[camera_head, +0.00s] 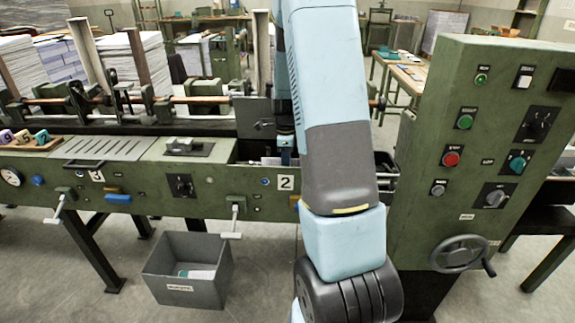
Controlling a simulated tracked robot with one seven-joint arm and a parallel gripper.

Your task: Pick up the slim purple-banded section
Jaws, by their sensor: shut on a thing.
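My gripper (285,157) points down at the open pocket behind the number 2 plate, mostly hidden behind my own pale blue arm. It is shut on a section, but my arm and the pocket's front wall hide most of what it holds. I cannot make out a purple band on it. Pale paper edges (269,161) show low in the pocket (246,152), just left of the gripper.
The long green gathering machine (140,200) carries paper stacks (133,62) behind it. Numbered coloured blocks (22,138) sit at far left. A grey bin (188,270) with a few items stands on the floor. A green control cabinet (470,205) rises close at right.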

